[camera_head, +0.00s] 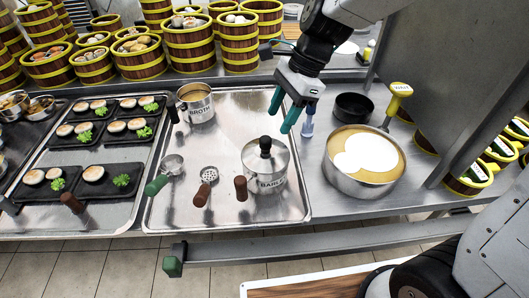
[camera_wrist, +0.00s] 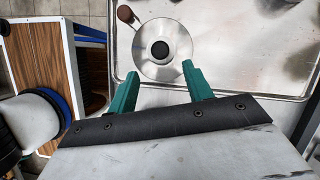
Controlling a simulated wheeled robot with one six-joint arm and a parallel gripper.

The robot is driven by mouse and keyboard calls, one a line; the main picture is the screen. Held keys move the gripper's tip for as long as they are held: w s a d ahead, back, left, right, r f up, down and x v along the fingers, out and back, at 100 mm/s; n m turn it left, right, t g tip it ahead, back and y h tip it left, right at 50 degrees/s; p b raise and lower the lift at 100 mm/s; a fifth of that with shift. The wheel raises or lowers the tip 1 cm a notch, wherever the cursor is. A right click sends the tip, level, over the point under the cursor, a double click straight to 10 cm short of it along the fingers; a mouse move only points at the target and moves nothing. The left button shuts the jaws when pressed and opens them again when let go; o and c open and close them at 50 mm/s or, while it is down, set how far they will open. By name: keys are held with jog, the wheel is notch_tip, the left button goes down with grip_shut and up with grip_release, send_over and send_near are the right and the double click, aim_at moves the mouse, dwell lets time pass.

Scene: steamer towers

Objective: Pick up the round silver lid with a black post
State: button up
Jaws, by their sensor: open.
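The round silver lid (camera_head: 277,155) sits on a silver pot labelled BARLEY (camera_head: 268,179), with a black post (camera_head: 265,146) standing at its centre. In the wrist view the lid (camera_wrist: 178,35) is seen from above, its black post (camera_wrist: 160,49) between and beyond my fingertips. My gripper (camera_head: 283,110) has green fingers and is open and empty, above and a little right of the lid. In the wrist view my gripper (camera_wrist: 147,72) shows both fingers spread apart, with nothing between them. The pot has a brown handle (camera_head: 241,188) on its left side.
A BROTH pot (camera_head: 196,103) stands behind on the metal tray (camera_head: 225,225). Two small ladles (camera_head: 172,165) (camera_head: 208,176) lie left of the barley pot. A large pan (camera_head: 364,160) and a black bowl (camera_head: 353,107) stand right. Steamer towers (camera_head: 190,45) line the back.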

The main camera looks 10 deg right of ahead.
aim_at(267, 137)
jog(key=x, duration=0.8)
jog(key=shift+a+f, duration=0.1)
jog(key=shift+a, duration=0.3)
grip_shut()
